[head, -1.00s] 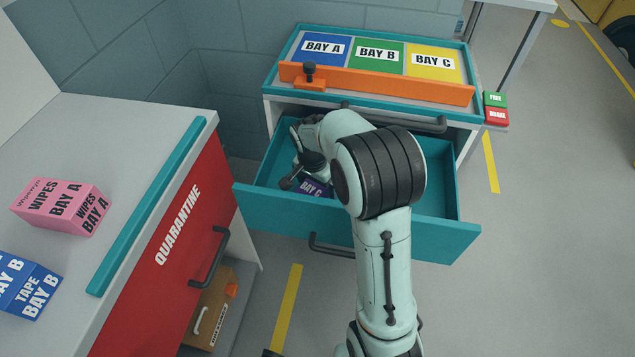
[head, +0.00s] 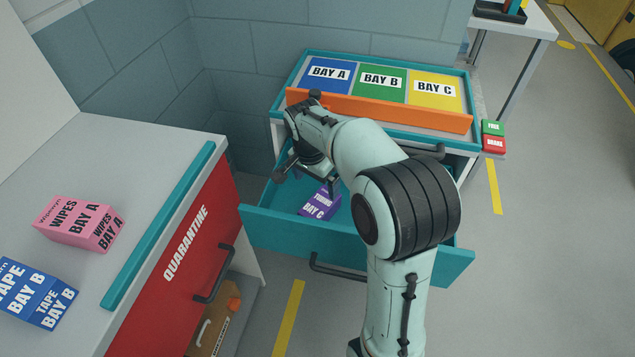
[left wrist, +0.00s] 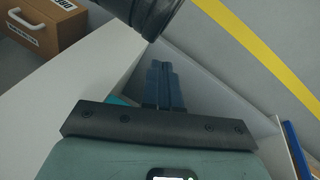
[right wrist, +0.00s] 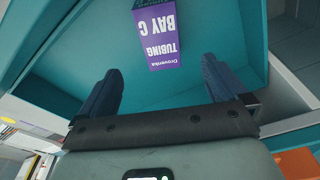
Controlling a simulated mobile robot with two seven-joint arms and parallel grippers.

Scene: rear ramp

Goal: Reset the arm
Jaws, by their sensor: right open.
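My right arm reaches over the open teal drawer (head: 300,228) in the head view. Its gripper (head: 308,178) is above the drawer, its fingers apart and empty in the right wrist view (right wrist: 160,85). The purple tubing box marked Bay C (head: 320,205) lies on the drawer floor. In the right wrist view the box (right wrist: 158,40) is beyond the fingertips, apart from them. My left gripper (left wrist: 163,75) shows only in the left wrist view, its fingers together with nothing seen between them.
A tray with Bay A, Bay B and Bay C panels (head: 380,80) and an orange bar (head: 400,110) tops the drawer unit. A red quarantine cabinet (head: 190,250) stands at left, bearing a pink wipes box (head: 78,222) and blue tape box (head: 38,292). Floor at right is clear.

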